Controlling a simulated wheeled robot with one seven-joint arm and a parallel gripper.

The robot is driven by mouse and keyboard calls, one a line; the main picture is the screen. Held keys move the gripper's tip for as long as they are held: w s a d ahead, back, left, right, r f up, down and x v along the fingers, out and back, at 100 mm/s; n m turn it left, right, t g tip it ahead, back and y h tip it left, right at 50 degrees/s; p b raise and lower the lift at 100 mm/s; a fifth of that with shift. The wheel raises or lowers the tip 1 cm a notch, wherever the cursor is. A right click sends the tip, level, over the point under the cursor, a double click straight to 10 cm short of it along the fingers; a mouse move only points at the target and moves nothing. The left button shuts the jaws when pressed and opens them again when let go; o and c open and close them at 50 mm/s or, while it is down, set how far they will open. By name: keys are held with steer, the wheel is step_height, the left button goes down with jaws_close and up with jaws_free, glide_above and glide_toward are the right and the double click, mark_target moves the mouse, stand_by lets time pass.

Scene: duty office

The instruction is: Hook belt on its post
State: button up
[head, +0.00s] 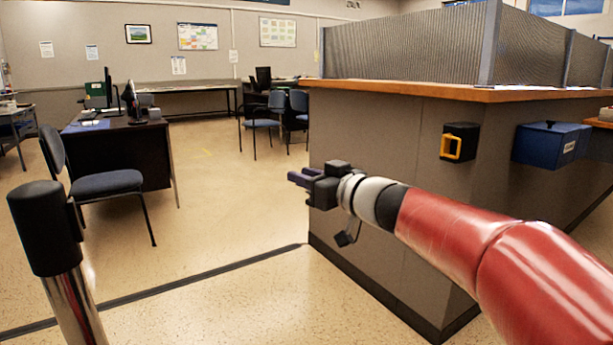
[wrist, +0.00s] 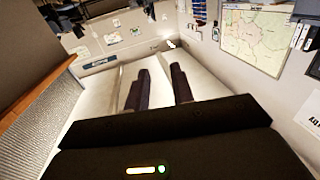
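The belt unit is a black box (head: 459,130) on the side of the counter, with a yellow looped end (head: 451,147) at its front. No belt strap is drawn out. The post (head: 45,235) stands at the near left in the head view, with a black top on a chrome pole. My gripper (head: 297,178) is in the middle of the head view, between the post and the belt unit and apart from both. In the wrist view its two dark fingers (wrist: 160,75) are apart with nothing between them. The belt unit and post are not recognisable in the wrist view.
The counter (head: 400,90) with a ribbed screen fills the right side, with a blue box (head: 550,143) on its face. A blue chair (head: 108,183) and dark desk (head: 125,150) stand behind the post. The floor (head: 225,220) between is clear.

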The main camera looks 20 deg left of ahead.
jaws_close()
stand_by(0.8)
stand_by(0.4)
steer(key=shift+o, duration=0.5)
jaws_free()
steer(key=shift+d, duration=0.1)
steer(key=b+v, duration=0.2)
steer(key=v, duration=0.5)
steer(key=shift+s+d, duration=0.25)
steer(key=shift+d, duration=0.05)
